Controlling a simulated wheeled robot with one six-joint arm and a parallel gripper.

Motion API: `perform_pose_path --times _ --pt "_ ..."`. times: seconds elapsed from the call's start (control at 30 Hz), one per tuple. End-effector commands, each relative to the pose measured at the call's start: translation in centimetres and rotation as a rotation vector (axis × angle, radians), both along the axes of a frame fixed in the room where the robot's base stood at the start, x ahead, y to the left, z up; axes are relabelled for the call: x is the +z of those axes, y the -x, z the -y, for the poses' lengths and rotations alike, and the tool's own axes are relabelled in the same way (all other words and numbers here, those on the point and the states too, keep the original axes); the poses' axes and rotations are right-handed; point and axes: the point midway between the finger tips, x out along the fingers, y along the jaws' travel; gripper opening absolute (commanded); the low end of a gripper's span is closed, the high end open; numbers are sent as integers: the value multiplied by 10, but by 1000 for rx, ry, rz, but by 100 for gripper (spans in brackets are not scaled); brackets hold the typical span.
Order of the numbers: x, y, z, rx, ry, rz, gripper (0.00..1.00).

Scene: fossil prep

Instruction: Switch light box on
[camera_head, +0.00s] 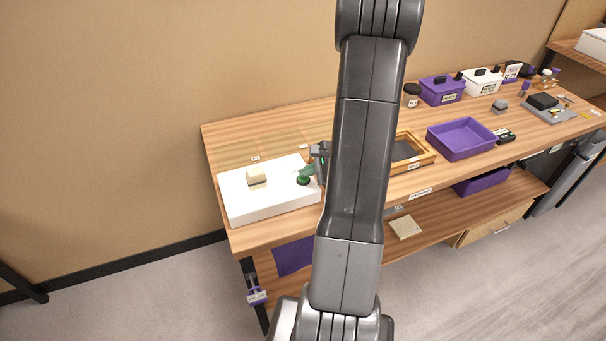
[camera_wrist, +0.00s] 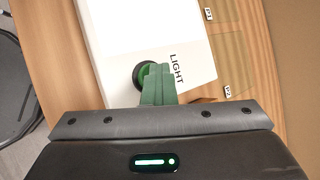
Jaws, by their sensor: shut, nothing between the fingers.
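The white light box (camera_head: 243,208) lies at the left end of the wooden bench. A pale beige block (camera_head: 257,178) rests on it. My gripper (camera_head: 308,171) has green fingers and is shut and empty. The fingertips (camera_wrist: 157,72) overlap the switch in the wrist view; I cannot tell whether they touch it. The panel looks bright white, but I cannot tell whether it is lit.
My arm hides the bench's middle.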

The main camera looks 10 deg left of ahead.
Motion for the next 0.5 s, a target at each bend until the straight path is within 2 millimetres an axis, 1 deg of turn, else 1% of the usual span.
perform_pose_path --times 0.07,0.5 --pt "3 2 1 1 6 -5 0" --pt "52 0 0 1 1 2 0"
